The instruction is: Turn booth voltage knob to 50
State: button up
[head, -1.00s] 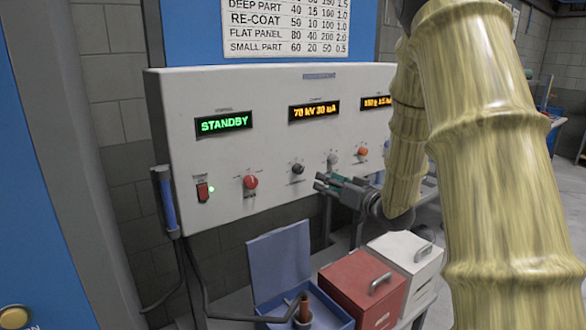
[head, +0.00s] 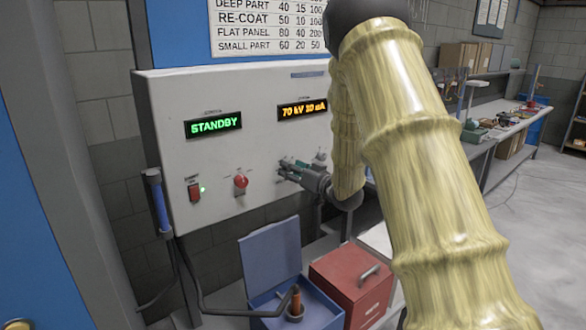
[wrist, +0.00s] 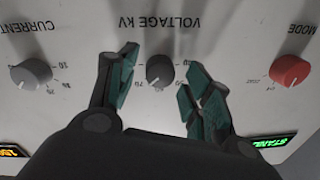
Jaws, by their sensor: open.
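The dark voltage knob (wrist: 160,72) is on the pale panel under the upside-down label VOLTAGE KV in the wrist view. Its pointer is near the 70 mark. My gripper (wrist: 160,62) is open, with one finger on each side of the knob; gaps show between the fingers and the knob. In the head view my gripper (head: 284,166) is at the panel front and largely hides the voltage knob. The amber display (head: 302,110) above reads 70 kV; its current digits are blurred.
The red mode knob (wrist: 290,70) and grey current knob (wrist: 31,74) flank the voltage knob. A green display (head: 213,125) reads STANDBY, above a red switch (head: 194,190). Below the panel are an open blue box (head: 270,300) and a red box (head: 352,282).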

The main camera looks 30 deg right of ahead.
jog(key=shift+s+d, duration=0.1)
jog(key=shift+c, duration=0.2)
jog(key=c, duration=1)
jog(key=shift+f+n+b, duration=0.1)
jog(key=shift+n+b, duration=0.3)
jog(key=shift+b, duration=0.15)
jog(key=n+b, duration=0.6)
jog(key=n+h+b, duration=0.1)
jog(key=n+b, duration=0.5)
jog(key=b, duration=0.1)
jog(key=n+b, duration=0.6)
jog(key=shift+a+b, duration=0.25)
jog(key=shift+b, duration=0.15)
jog(key=shift+n, duration=0.3)
